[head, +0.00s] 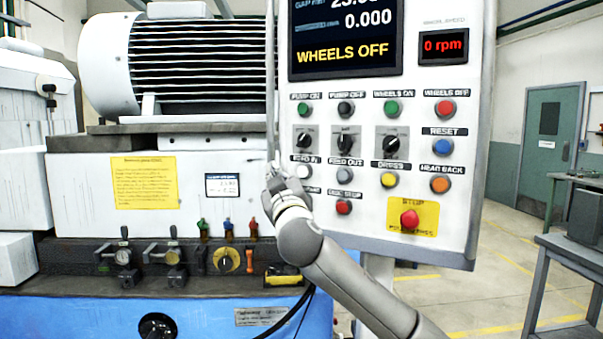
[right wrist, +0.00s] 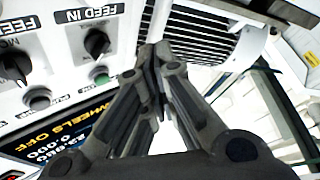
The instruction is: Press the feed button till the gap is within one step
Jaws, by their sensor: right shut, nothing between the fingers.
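The control panel (head: 431,202) carries a white FEED IN button (head: 304,171) at its left edge, with the FEED OUT button (head: 344,176) to its right. My right gripper (head: 272,170) is shut and empty, just left of the FEED IN button in the picture; whether it touches the button cannot be told. In the right wrist view its fingertips (right wrist: 152,52) meet beside the panel, near the FEED IN label (right wrist: 86,15). The display (head: 346,38) reads 0.000 and WHEELS OFF; its top line is cut off. My left gripper is out of view.
A red stop button (head: 409,219) sits low on the panel, and a speed display (head: 443,46) reads 0 rpm. The grinder's motor (head: 190,65) and valve row (head: 170,256) stand left of the panel. Open floor lies to the right, before a bench (head: 570,250).

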